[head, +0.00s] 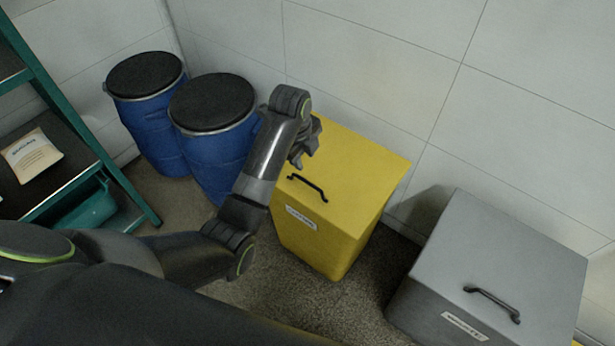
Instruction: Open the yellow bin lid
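The yellow bin (322,240) stands on the floor against the back wall, near the middle of the head view. Its yellow lid (358,168) lies flat and closed on top. A black handle (309,187) sits near the lid's front edge. My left gripper (304,160) is over the left part of the lid, just behind the handle in the picture. I cannot tell whether it touches the lid. Its fingers are small and partly hidden by my own wrist, so their opening does not show clearly. My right gripper is not in view.
A grey bin (480,250) with a closed lid and black handle stands at the right. Two blue drums (150,120) (215,150) with black lids stand left of the yellow bin. A green shelf (70,165) holding a packet (31,154) is at the far left.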

